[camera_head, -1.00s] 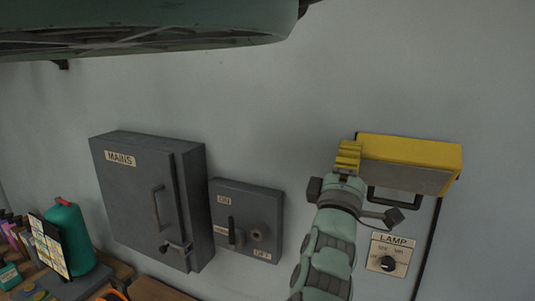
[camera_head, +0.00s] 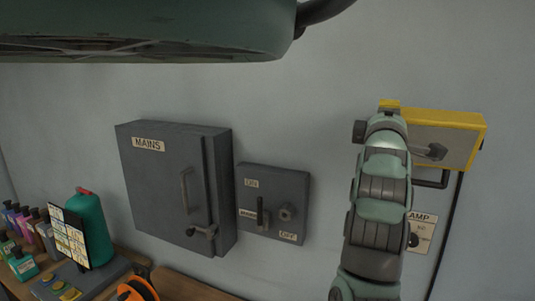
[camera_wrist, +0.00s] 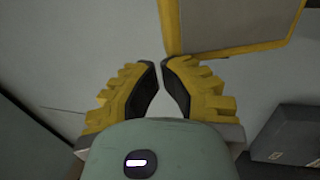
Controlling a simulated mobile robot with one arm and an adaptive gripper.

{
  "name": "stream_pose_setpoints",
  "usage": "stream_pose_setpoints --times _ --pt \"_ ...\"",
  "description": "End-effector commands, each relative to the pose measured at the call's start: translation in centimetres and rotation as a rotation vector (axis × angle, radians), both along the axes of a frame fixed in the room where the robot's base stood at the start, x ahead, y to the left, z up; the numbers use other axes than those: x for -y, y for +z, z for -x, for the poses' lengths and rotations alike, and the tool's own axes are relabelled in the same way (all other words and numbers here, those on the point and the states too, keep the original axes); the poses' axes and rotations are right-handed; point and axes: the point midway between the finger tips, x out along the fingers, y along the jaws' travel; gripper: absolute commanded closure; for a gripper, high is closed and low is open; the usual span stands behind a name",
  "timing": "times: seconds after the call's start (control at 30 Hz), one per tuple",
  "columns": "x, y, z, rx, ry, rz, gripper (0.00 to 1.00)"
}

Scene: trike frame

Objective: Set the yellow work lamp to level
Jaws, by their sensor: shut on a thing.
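The yellow work lamp (camera_head: 459,119) is on the wall at the right in the head view, with a pale front panel facing outward. My gripper (camera_head: 388,106) is at its left end, largely hidden behind my arm. In the wrist view the lamp's yellow-edged corner (camera_wrist: 171,35) lies at the tips of my gripper (camera_wrist: 163,64). The two yellow fingers are nearly together there, shut on the lamp's edge. The exact contact is hard to see.
A dark bracket (camera_head: 432,183) shows under the lamp. A LAMP switch plate (camera_head: 424,228) is below, partly behind my arm. The MAINS cabinet (camera_head: 165,185) and ON/OFF switch box (camera_head: 272,200) are to the left. A large green round thing (camera_head: 150,35) hangs overhead.

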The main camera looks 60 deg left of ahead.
Motion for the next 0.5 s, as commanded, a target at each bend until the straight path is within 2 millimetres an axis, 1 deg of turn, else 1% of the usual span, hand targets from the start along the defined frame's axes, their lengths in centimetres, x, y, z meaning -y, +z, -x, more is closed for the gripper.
stream_pose_setpoints --times 0.2,0.5 --pt "-0.1 0.6 -1.4 -0.059 -0.003 0.039 1.0" --pt "-0.5 1.1 -2.2 -0.15 0.0 0.092 1.0"
